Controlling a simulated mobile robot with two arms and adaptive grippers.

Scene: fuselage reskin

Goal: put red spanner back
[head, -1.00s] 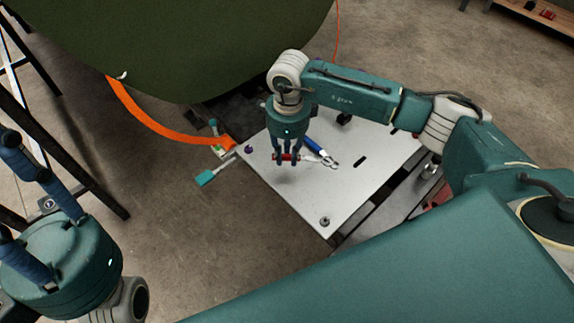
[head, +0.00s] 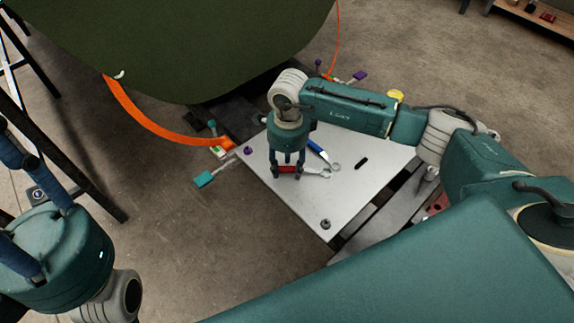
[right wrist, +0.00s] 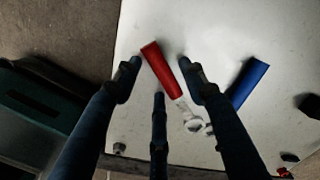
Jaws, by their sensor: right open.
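The red spanner (head: 288,169) has a red handle and a silver end, and appears to lie on the pale board (head: 300,205). My right gripper (head: 287,173) points down over its handle, open, with fingers on either side. In the right wrist view the red handle (right wrist: 162,68) lies between the spread fingers (right wrist: 160,76), with a gap visible at least on the right. Its silver end points down and right. My left gripper (head: 30,215) is at the lower left, away from the board; its fingertips are cut off or unclear.
A blue spanner (head: 317,149) lies just beyond and to the right of the red one; it also shows in the wrist view (right wrist: 248,83). A teal-handled tool (head: 204,179) sits off the board's left edge. The large green fuselage panel (head: 190,45) hangs behind. The board's front is mostly clear.

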